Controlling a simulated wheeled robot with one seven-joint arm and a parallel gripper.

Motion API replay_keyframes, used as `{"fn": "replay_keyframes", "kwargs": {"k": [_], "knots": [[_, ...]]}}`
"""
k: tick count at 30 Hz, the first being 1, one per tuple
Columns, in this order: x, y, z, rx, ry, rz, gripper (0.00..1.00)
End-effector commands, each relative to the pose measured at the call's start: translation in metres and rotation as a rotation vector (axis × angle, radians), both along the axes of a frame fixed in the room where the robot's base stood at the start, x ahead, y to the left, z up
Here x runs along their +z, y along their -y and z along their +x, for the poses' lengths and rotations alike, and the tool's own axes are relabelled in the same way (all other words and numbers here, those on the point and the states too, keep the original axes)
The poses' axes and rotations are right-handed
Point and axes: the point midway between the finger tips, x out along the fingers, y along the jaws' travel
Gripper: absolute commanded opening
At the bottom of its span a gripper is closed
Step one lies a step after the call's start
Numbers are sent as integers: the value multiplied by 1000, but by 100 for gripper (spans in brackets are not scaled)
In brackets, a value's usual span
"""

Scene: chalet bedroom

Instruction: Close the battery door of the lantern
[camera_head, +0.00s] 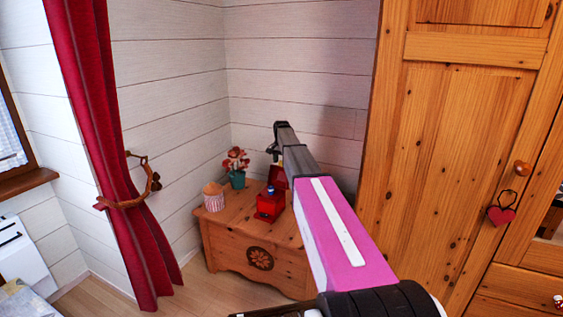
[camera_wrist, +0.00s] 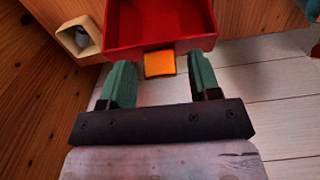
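The red lantern (camera_head: 270,204) stands on a wooden chest, with a dark blue part on top. A red panel (camera_head: 279,177) rises behind it, partly hidden by my arm; I cannot tell for sure that it is the battery door. In the wrist view a red, hollow, tray-like part (camera_wrist: 160,28) with an orange tab (camera_wrist: 159,64) fills the top middle. My gripper (camera_wrist: 152,82) is open and empty, its green fingers on either side of the tab and apart from it. In the head view my gripper (camera_head: 273,150) is small, above the red panel.
The chest (camera_head: 225,235) also holds a potted flower (camera_head: 237,170) and a striped cup (camera_head: 214,197) left of the lantern. White plank walls stand close behind. A tall wooden wardrobe (camera_head: 450,150) bounds the right, a red curtain (camera_head: 95,120) the left.

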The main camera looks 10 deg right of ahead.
Motion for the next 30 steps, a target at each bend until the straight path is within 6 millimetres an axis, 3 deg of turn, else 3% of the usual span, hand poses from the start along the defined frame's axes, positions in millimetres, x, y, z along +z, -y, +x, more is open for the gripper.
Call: {"fn": "replay_keyframes", "kwargs": {"k": [1, 5, 17, 30], "knots": [[0, 0, 0, 0, 0, 0, 40], [0, 0, 0, 0, 0, 0, 0], [4, -6, -10, 1, 50, -40, 0], [13, -39, -54, 3, 326, -256, 0]]}}
